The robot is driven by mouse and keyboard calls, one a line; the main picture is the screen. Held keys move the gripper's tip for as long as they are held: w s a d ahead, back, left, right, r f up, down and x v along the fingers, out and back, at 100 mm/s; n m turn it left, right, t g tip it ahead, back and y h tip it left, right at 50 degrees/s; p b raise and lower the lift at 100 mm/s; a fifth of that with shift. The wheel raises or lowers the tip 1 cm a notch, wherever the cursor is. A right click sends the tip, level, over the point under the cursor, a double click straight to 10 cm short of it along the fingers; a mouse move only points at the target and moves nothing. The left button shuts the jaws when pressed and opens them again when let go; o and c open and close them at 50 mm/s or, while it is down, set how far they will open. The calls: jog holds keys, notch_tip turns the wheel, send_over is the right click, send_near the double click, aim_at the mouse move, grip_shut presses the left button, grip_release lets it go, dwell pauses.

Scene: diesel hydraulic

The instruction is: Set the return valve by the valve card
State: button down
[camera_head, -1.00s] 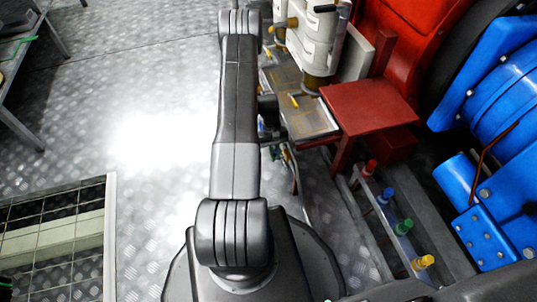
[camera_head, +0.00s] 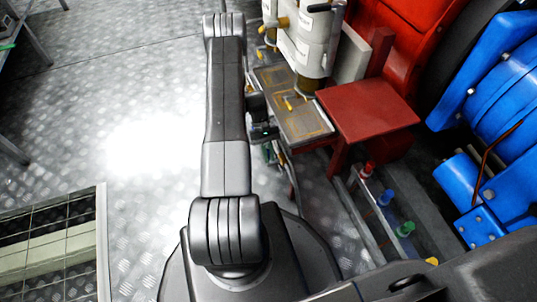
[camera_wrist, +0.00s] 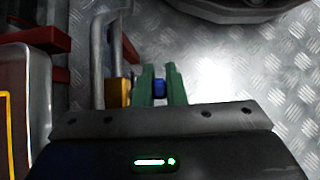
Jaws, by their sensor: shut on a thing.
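In the wrist view my gripper (camera_wrist: 159,76) has two green fingers shut on a small blue piece (camera_wrist: 159,88). I cannot tell whether this piece is the return valve's handle. A bent grey pipe (camera_wrist: 98,60) runs just left of the fingers, with an orange-yellow block (camera_wrist: 118,92) beside it, close to the left finger. In the head view my arm reaches away from me and hides most of the gripper, beside the low tray table. I cannot make out a valve card.
A grey tray table (camera_head: 318,125) with a yellow item (camera_head: 288,103) stands right of my arm, next to a red bench (camera_head: 367,110). White canisters (camera_head: 303,38) stand behind it. Red, blue, green and yellow fittings line a rail (camera_head: 375,215) at right. Open metal floor (camera_head: 120,70) lies left.

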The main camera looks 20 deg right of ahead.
jog(key=c, duration=1.5)
grip_release()
jog(key=p+v, duration=0.3)
jog(key=v, duration=1)
jog(key=shift+w+a+r+p, duration=0.1)
jog(key=shift+w+r+p, duration=0.15)
jog(key=shift+r+p, duration=0.1)
jog(key=shift+f, duration=0.1)
jog(key=b+x, duration=0.3)
jog(key=x, duration=1)
jog(key=shift+b, duration=0.3)
jog(key=shift+s+f, duration=0.25)
jog(key=shift+s, duration=0.05)
